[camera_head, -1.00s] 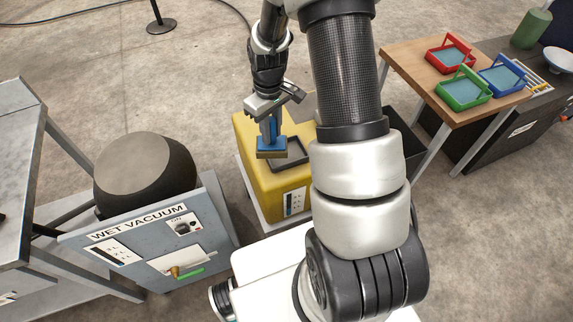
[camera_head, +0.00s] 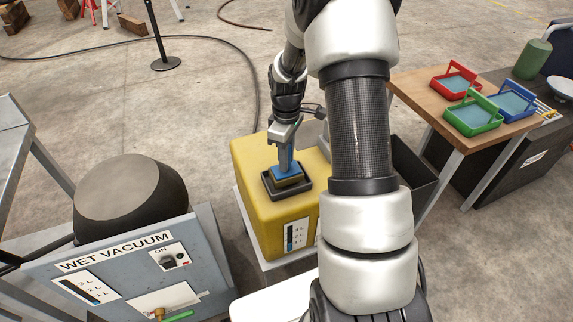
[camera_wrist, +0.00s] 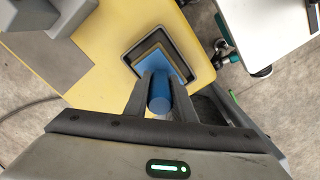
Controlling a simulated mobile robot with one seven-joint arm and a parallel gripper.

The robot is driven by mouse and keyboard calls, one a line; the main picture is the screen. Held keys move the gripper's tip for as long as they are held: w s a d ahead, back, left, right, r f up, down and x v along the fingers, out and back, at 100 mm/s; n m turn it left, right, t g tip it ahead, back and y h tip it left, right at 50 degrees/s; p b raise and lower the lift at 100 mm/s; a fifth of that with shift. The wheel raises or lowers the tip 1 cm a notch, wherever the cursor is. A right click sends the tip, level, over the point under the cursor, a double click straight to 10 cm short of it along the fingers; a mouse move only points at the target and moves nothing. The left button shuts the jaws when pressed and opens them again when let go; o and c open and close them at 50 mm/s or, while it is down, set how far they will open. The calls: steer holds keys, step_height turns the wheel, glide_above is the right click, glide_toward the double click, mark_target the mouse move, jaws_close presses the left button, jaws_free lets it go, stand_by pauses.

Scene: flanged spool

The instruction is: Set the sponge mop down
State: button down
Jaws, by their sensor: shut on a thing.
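The sponge mop (camera_head: 286,171) has a blue handle, a blue head plate and a yellowish sponge underneath. It is upright, with its head over or inside a dark, rimmed square tray (camera_head: 287,195) on top of a yellow tank (camera_head: 257,206). My gripper (camera_head: 284,146) is shut on the mop's handle from above. In the wrist view the blue handle (camera_wrist: 160,104) stands between the two fingers, and the head lies within the outline of the tray (camera_wrist: 127,53). I cannot tell whether the sponge touches the tray floor.
A grey wet vacuum (camera_head: 140,262) with a dark drum stands at the left. A wooden table (camera_head: 428,97) at the right holds red, green and blue baskets. A dark open bin (camera_head: 412,170) stands right of the tank. A thin post stands behind on open floor.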

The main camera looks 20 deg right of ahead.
steer(key=shift+f, duration=1)
steer(key=shift+f, duration=0.1)
steer(key=c, duration=1.5)
jaws_free()
